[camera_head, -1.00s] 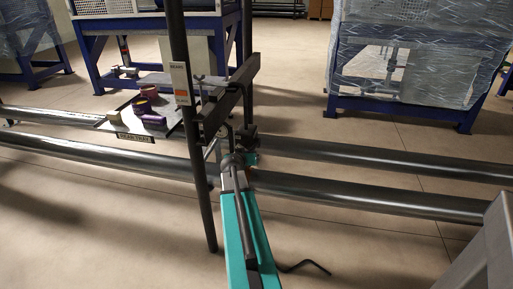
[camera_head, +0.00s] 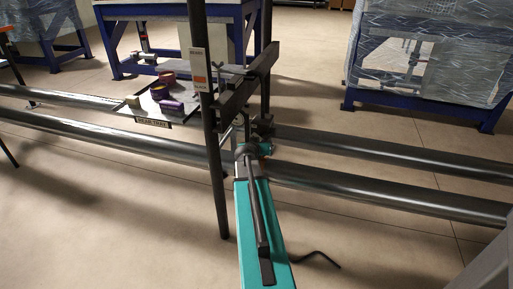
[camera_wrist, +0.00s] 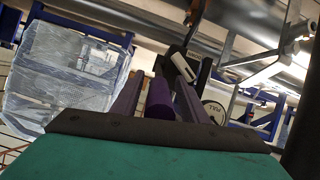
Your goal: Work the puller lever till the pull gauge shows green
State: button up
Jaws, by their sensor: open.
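My gripper (camera_wrist: 162,82) is open in the wrist view, its two long fingers reaching forward from its teal body. A purple round bar (camera_wrist: 160,99) lies between the fingers. It looks like the grip of the puller lever, but I cannot tell whether it touches either finger. The round white pull gauge (camera_wrist: 215,111) shows beside the right finger, partly covered. Its lettering is tilted, and I cannot read a green reading on it. In the head view my gripper (camera_head: 262,149) is small, at the pipe stand, and the lever and gauge cannot be made out there.
The dark upright post (camera_head: 215,170) with a white and orange tag (camera_head: 196,70) stands close left of my arm. A tray (camera_head: 150,122) holds several small parts. Long pipes (camera_head: 400,190) run across low down. Wrapped equipment (camera_head: 430,60) stands behind. Floor is clear at front left.

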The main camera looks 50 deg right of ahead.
jog(key=v, duration=0.8)
jog(key=shift+r, duration=0.1)
jog(key=p+v, duration=0.2)
jog(key=p, duration=0.1)
jog(key=shift+a+p, duration=0.15)
jog(key=shift+p, duration=0.25)
jog(key=p, duration=0.3)
jog(key=shift+a+r, duration=0.2)
jog(key=shift+r, duration=0.05)
jog(key=p, duration=0.2)
jog(key=a+p, duration=0.1)
jog(key=p, duration=0.2)
jog(key=shift+s+r, duration=0.15)
jog(key=shift+r, duration=0.1)
jog(key=shift+s+a+f+p, duration=0.1)
jog(key=shift+a+p, duration=0.3)
jog(key=shift+p, duration=0.95)
